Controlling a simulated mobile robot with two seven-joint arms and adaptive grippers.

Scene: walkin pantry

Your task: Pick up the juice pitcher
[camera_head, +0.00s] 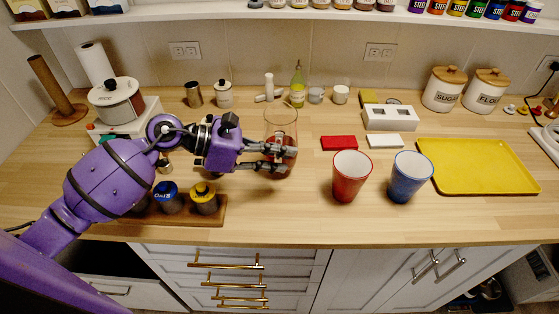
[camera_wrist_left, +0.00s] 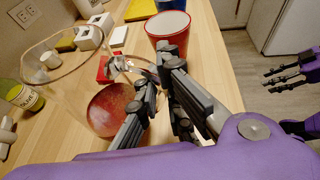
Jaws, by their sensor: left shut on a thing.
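The clear glass juice pitcher (camera_head: 282,122) stands on the wooden counter with red juice low inside. In the left wrist view the pitcher (camera_wrist_left: 72,75) fills the left side, its round rim toward the top left. My left gripper (camera_head: 284,158) reaches in from the left at the pitcher's lower part and hides some of it. In the left wrist view its dark fingers (camera_wrist_left: 158,112) are shut on the pitcher, over what looks like its clear handle. My right gripper (camera_wrist_left: 290,75) shows only in the left wrist view, fingers apart and empty, beyond the counter edge.
A red cup (camera_head: 350,178) and a blue cup (camera_head: 408,178) stand right of the pitcher, near the front edge. A yellow tray (camera_head: 480,168) lies further right. A wooden rack with jars (camera_head: 215,215) sits below my left arm. A green bottle (camera_head: 297,88) stands behind the pitcher.

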